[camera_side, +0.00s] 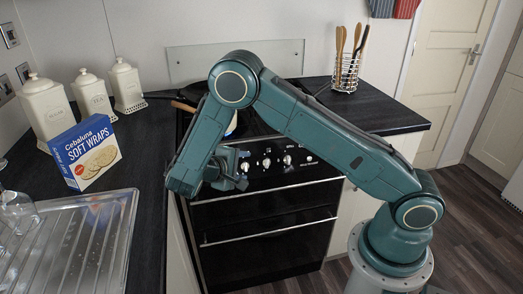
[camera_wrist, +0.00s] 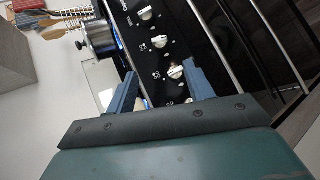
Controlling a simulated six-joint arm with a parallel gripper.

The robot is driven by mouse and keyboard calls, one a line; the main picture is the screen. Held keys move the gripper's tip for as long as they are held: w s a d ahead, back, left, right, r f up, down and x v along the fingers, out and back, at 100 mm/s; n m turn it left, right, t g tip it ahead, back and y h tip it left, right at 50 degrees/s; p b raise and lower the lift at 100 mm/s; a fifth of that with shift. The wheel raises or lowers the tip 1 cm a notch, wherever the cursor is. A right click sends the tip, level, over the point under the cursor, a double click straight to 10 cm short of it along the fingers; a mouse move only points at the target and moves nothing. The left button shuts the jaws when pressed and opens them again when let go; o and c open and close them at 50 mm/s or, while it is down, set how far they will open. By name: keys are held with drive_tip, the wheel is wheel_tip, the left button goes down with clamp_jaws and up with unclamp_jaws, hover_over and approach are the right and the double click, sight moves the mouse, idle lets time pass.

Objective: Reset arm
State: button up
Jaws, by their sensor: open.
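In the side view my gripper (camera_side: 243,168) is in front of the cooker's control panel, at the left end of the row of knobs. The cooker (camera_side: 265,229) is black with white-and-silver knobs and a horizontal door rail. In the wrist view a cooker knob (camera_wrist: 176,71) appears between the fingertips; I cannot tell whether anything touches it.
A blue Soft Wraps box (camera_side: 86,153) stands on the dark worktop (camera_side: 140,190) beside a metal draining board (camera_side: 75,250). Cream canisters (camera_side: 127,87) line the wall. A utensil holder (camera_side: 346,75) stands at back right. A pot (camera_wrist: 98,37) shows in the wrist view.

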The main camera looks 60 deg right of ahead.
drive_tip(key=s+a+r+m+t+y, duration=0.1)
drive_tip(key=s+r+y, duration=0.35)
drive_tip(key=r, duration=0.35)
drive_tip(key=s+a+r+m+t+y, duration=0.1)
drive_tip(key=s+r+t+y, duration=0.15)
drive_tip(key=s+r, duration=0.45)
drive_tip(key=s+a+r+t+y, duration=0.1)
drive_tip(key=s+a+r, duration=0.1)
drive_tip(key=s, duration=0.2)
drive_tip(key=s+a+r+y, duration=0.2)
drive_tip(key=s+r, duration=0.1)
drive_tip(key=s, duration=0.2)
drive_tip(key=s+a+r+n+t+y, duration=0.1)
drive_tip(key=s+a+r+y, duration=0.1)
drive_tip(key=s, duration=0.2)
drive_tip(key=shift+s+r+t, duration=0.35)
idle(0.6)
